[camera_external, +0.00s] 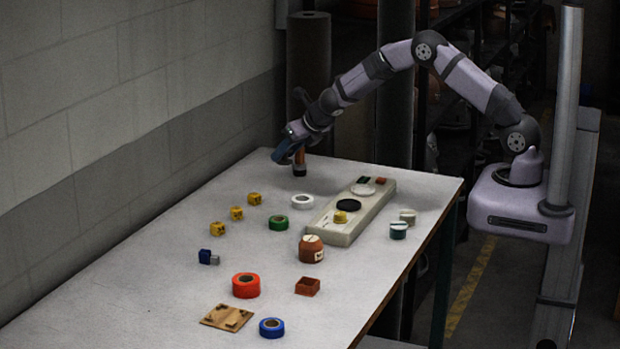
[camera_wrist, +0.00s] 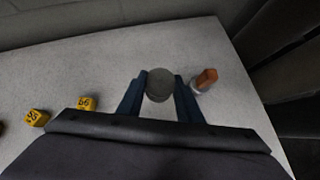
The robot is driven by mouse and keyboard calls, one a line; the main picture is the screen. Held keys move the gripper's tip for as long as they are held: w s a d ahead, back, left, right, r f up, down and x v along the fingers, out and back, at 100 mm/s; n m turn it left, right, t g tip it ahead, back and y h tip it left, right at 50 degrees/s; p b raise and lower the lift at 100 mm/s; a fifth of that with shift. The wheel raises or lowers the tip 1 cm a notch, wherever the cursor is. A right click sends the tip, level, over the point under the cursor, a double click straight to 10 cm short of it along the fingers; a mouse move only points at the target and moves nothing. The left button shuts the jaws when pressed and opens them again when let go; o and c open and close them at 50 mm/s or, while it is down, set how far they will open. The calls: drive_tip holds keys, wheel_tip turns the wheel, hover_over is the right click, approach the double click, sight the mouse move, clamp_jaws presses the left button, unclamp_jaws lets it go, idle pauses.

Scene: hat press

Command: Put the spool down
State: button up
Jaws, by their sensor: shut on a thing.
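My gripper (camera_external: 284,152) is near the table's far end, tilted down, with its blue fingers above the table top. In the wrist view, the gripper (camera_wrist: 160,92) is shut on a grey round thing, which I take to be the spool (camera_wrist: 160,84). Its flat round face shows between the two fingertips.
Yellow cubes (camera_wrist: 87,103) are to the left. A pale long board (camera_external: 345,228), tape rolls (camera_external: 246,285) and a brown jar (camera_external: 311,248) stand nearer. The table's left side is mostly clear.

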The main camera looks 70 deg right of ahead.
drive_tip(key=shift+f+b, duration=1.5)
drive_tip(key=shift+f, duration=1.95)
drive_tip(key=shift+f, duration=0.1)
drive_tip(key=o, duration=1.1)
drive_tip(key=shift+r, duration=0.2)
drive_tip(key=v, duration=1.2)
drive_tip(key=shift+b, duration=0.35)
